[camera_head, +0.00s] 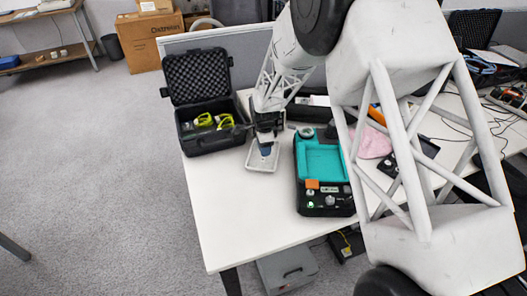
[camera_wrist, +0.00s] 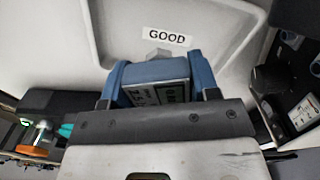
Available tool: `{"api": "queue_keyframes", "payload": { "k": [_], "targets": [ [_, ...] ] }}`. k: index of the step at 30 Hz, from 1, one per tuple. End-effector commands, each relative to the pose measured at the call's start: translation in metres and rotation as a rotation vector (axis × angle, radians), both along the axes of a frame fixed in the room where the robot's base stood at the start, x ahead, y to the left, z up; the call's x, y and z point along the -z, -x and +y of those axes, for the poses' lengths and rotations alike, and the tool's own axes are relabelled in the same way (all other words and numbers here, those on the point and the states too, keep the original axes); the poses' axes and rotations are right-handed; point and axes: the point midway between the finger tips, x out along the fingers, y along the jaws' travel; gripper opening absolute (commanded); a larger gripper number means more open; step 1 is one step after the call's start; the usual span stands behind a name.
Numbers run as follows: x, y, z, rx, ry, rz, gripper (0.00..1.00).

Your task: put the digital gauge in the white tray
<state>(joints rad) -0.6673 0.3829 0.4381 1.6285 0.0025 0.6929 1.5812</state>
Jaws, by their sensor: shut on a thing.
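My gripper (camera_head: 265,147) points down at the white tray (camera_head: 261,169). In the wrist view its two blue fingers (camera_wrist: 160,80) are shut on the digital gauge (camera_wrist: 153,70), a small blue-grey box with a dark, lettered face. The gauge is over the white tray (camera_wrist: 103,30), whose floor carries a label reading GOOD. I cannot tell whether the gauge touches the tray floor. In the head view the gauge is mostly hidden by the gripper, which also covers the tray's far part.
An open black foam-lined case (camera_head: 208,140) with yellow-green items stands left of the tray. A teal-and-black calibration unit (camera_head: 322,160) stands to its right. A pink cloth (camera_head: 374,143) lies farther right, partly behind my arm. The table's front (camera_head: 240,220) is clear.

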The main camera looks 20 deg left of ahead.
Motion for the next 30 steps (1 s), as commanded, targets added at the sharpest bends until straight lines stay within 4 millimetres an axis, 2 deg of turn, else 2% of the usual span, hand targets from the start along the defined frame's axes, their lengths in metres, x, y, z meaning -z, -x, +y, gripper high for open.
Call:
{"api": "queue_keyframes", "payload": {
  "k": [10, 15, 24, 30],
  "targets": [
    [0.000, -0.001, 0.001, 0.000, -0.001, -0.001, 0.27],
    [0.001, -0.008, 0.006, 0.000, -0.001, -0.001, 0.27],
    [0.033, -0.007, 0.006, 0.000, 0.000, 0.000, 0.27],
    [0.036, -0.007, 0.006, 0.000, -0.001, -0.001, 0.27]
  ]
}}
